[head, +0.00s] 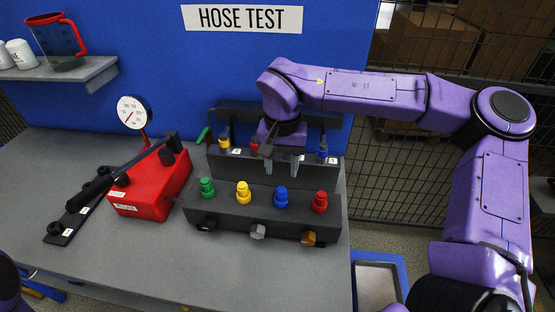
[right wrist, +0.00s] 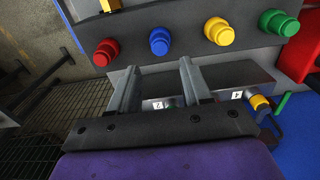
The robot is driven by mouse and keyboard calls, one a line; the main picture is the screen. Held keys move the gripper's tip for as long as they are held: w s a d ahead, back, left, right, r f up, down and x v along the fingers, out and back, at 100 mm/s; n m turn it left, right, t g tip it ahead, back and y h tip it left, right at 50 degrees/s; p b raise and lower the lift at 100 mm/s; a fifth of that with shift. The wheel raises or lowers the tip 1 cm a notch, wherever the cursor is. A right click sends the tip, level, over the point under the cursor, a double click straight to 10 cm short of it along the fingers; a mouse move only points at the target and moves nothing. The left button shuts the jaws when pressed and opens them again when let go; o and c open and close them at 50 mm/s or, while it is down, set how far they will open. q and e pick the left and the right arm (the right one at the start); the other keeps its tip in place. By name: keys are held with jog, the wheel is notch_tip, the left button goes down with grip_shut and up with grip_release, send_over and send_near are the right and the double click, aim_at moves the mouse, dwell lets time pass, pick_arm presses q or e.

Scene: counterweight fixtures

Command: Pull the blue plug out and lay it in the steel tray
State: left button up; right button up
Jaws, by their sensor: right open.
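The blue plug (head: 281,197) stands in the front row of a dark fixture block (head: 225,208), between a yellow plug (head: 243,192) and a red plug (head: 320,202). My right gripper (head: 282,168) is open and empty, just behind the blue plug and apart from it. In the right wrist view the blue plug (right wrist: 160,41) lies beyond the fingertips, roughly in line with the gap between them. The steel tray (head: 378,286) is at the bottom right of the head view, partly cut off, and looks empty. My left gripper is out of view.
A green plug (head: 207,187) ends the row at left. Behind stands a raised rack with yellow, red and blue (head: 322,150) fittings. A red box (head: 150,190) with a black lever and a gauge (head: 133,112) is left. The front bench is clear.

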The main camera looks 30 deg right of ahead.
aim_at(281, 189)
jog(key=f+b, duration=0.2)
jog(key=f, duration=0.1)
jog(key=shift+s+b, duration=0.3)
jog(key=shift+b, duration=0.05)
jog(key=f+b, duration=0.1)
jog(key=w+f+b, duration=0.1)
jog(key=shift+f+b, duration=0.35)
notch_tip(281, 189, down, 2)
jog(key=shift+s+f, duration=0.25)
jog(key=shift+f, duration=0.25)
jog(key=shift+w+f, duration=0.1)
jog(key=shift+w, duration=0.05)
grip_shut()
